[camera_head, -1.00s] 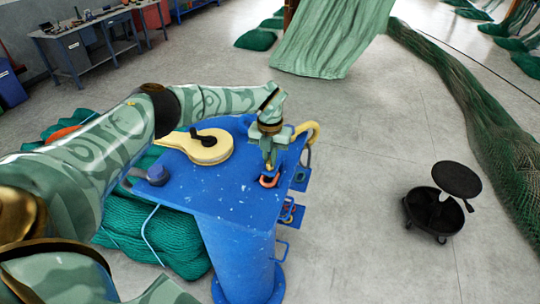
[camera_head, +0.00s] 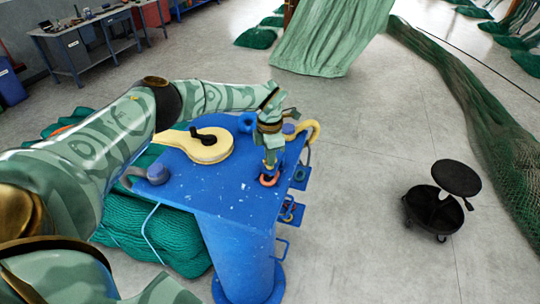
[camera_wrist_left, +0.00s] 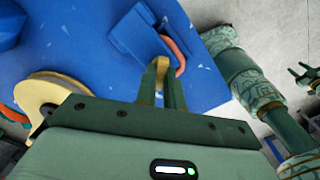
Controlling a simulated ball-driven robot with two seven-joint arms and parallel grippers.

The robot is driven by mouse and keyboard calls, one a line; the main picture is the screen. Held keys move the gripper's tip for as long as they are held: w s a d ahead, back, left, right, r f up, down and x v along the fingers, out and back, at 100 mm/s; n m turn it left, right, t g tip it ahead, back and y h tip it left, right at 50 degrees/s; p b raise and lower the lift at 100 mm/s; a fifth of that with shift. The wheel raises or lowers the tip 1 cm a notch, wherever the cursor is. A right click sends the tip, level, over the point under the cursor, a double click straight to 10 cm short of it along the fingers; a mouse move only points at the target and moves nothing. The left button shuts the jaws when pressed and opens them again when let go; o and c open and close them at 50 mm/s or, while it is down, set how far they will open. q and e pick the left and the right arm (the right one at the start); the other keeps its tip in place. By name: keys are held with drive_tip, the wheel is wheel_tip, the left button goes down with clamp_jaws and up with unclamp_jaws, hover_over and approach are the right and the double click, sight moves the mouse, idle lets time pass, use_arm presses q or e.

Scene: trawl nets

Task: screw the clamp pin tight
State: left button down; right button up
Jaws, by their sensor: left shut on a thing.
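My left gripper (camera_head: 271,161) points down over the right part of the blue table top (camera_head: 200,184). In the left wrist view its two fingers (camera_wrist_left: 162,80) are shut on a small brass-coloured piece (camera_wrist_left: 161,66), which I take for the clamp pin. Its lower end is hidden, so I cannot tell how deep it sits. A dark blue block (camera_wrist_left: 138,33), perhaps the clamp, lies beside the fingertips.
A yellow hook (camera_head: 311,127) is at the right edge. Green netting (camera_head: 165,235) lies below the table. A black wheeled stool (camera_head: 436,210) stands on clear floor to the right.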

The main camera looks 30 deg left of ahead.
use_arm(q)
drive_tip(key=m, duration=0.3)
drive_tip(key=shift+w+a+r+m, duration=0.1)
drive_tip(key=shift+w+r+m, duration=0.1)
drive_tip(key=shift+r+m, duration=0.1)
drive_tip(key=shift+m, duration=1.9)
drive_tip(key=c, duration=1.5)
unclamp_jaws()
drive_tip(key=shift+s+f, duration=0.1)
wheel_tip(320, 180, up, 16)
drive_tip(key=b, duration=0.3)
